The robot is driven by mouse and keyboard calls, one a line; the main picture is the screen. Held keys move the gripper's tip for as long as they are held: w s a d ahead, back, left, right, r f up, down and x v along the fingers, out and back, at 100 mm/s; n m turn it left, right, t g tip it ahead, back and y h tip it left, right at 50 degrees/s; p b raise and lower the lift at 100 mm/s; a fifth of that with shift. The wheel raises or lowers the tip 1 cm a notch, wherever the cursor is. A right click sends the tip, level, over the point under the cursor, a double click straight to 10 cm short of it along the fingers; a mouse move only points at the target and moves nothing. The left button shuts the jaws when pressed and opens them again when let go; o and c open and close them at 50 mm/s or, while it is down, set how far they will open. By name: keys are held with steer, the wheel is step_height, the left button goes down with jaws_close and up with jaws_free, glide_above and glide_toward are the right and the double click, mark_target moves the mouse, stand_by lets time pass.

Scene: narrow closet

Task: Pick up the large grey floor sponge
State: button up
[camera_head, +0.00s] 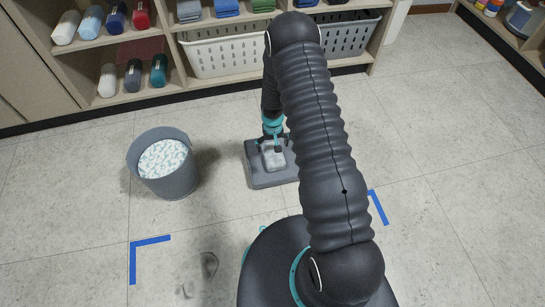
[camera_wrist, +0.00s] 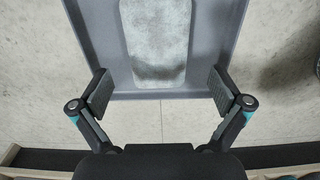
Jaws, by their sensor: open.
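The large sponge (camera_wrist: 156,45) is a light grey block with rounded corners. It lies in a shallow darker grey tray (camera_wrist: 98,35) and runs out of the top of the wrist view. In the head view the sponge (camera_head: 273,158) and the tray (camera_head: 268,182) are on the floor under my arm, partly hidden. My gripper (camera_wrist: 158,92) is open and empty, its two fingers spread wider than the sponge. In the wrist view the fingertips appear over the tray's lower edge, left and right of the sponge's lower end. I cannot tell the exact height.
A grey bucket (camera_head: 168,178) with pale speckled contents stands left of the tray. Blue corner tape (camera_head: 135,262) marks the floor. Tiled floor on the right is clear.

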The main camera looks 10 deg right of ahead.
mark_target(273, 153)
steer(key=shift+d+f, duration=0.15)
steer(key=shift+f, duration=3.3)
steer(key=c, duration=1.1)
steer(key=shift+c, duration=0.2)
steer(key=shift+r, duration=0.15)
step_height(273, 153, up, 4)
steer(key=shift+w+r, duration=0.1)
steer(key=s+d+r, duration=0.6)
steer(key=d, duration=0.4)
steer(key=shift+r, duration=0.3)
